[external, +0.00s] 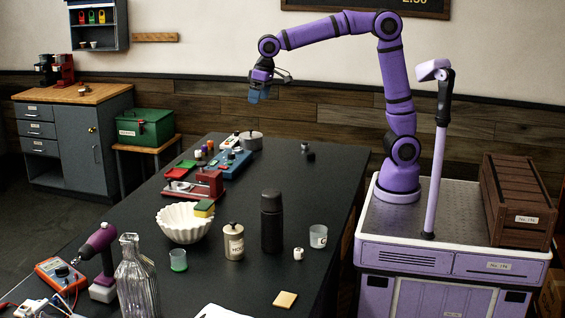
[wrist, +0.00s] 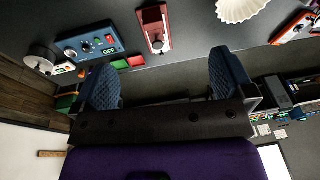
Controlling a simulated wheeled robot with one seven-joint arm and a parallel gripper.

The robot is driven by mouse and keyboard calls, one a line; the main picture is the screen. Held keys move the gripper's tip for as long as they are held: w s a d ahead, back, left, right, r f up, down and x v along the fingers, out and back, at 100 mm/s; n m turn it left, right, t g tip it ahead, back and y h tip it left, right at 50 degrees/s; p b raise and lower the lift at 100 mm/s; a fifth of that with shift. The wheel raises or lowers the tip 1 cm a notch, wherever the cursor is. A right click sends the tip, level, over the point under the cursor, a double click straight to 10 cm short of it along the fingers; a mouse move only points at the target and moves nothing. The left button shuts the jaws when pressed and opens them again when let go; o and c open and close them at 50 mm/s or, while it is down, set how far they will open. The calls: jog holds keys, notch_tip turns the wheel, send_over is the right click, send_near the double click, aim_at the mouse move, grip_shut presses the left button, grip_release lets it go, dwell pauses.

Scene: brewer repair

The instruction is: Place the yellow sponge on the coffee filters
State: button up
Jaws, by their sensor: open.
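The coffee filters (external: 184,226) are a white fluted bowl-shaped stack on the black table. The yellow sponge (external: 204,210), with a green layer, shows at their right back rim. I cannot tell whether it rests on the rim or stands just behind it. Part of the filters (wrist: 240,8) shows at the top edge of the wrist view; the sponge does not show there. My gripper (external: 259,93) is raised high above the far part of the table, well away from the sponge. In the wrist view its blue fingers (wrist: 165,80) are wide apart with nothing between them.
A red device (external: 205,186) and a blue box with knobs (external: 232,162) stand beyond the filters. A lidded canister (external: 233,242), a black bottle (external: 271,220) and a glass bottle (external: 137,280) stand nearer. A flat yellow square (external: 285,299) lies near the front. The right far table is mostly clear.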

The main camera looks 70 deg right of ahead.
jog(key=s+d+r+t, duration=0.2)
jog(key=s+d, duration=1)
jog(key=s, duration=0.2)
jog(key=s+d+f, duration=0.3)
jog(key=s, duration=0.5)
jog(key=s+d+f+t+h, duration=0.1)
jog(key=s+d+f, duration=0.2)
jog(key=s, duration=0.5)
jog(key=shift+s+d, duration=0.15)
jog(key=shift+d, duration=0.25)
